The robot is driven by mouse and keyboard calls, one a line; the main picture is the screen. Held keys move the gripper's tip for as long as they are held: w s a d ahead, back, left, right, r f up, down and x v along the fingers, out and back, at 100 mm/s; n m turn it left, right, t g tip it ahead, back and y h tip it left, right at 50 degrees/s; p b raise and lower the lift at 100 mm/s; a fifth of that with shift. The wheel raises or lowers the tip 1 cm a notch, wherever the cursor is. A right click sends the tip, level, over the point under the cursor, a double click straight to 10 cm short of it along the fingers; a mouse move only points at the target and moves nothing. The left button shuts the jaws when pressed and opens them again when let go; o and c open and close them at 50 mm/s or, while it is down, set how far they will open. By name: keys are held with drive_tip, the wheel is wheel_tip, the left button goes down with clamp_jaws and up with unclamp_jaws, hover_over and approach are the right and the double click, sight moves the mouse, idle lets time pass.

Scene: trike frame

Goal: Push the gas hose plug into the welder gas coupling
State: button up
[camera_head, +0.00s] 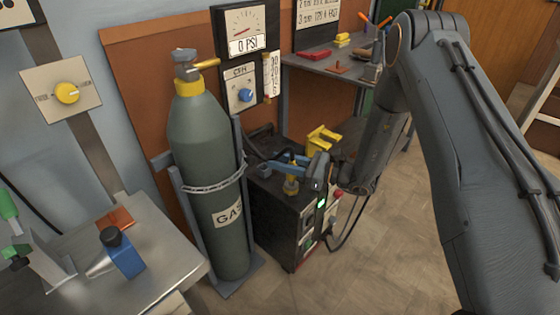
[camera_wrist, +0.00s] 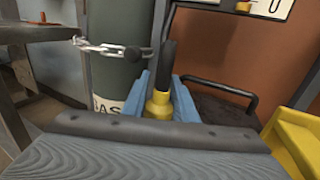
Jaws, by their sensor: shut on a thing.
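My gripper (camera_head: 282,163) has blue fingers and is over the top of the dark welder (camera_head: 283,225). In the wrist view the fingers (camera_wrist: 160,98) are shut on the yellow gas hose plug (camera_wrist: 158,105), with a dark hose end (camera_wrist: 168,65) rising from it. My gripper body hides the area below the plug in the wrist view.
The green gas cylinder (camera_head: 205,140) with its chain (camera_head: 215,183) stands just left of the welder. A yellow block (camera_head: 322,138) sits at the welder's back right, also close in the wrist view (camera_wrist: 293,140). A steel bench (camera_head: 165,265) is at lower left.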

drive_tip(key=shift+f+b, duration=0.4)
drive_tip(key=shift+f, duration=0.5)
drive_tip(key=o, duration=1.1)
drive_tip(key=shift+o, duration=0.2)
drive_tip(key=v, duration=0.8)
drive_tip(key=shift+p, duration=0.35)
drive_tip(key=shift+a, duration=0.1)
drive_tip(key=shift+r, duration=0.1)
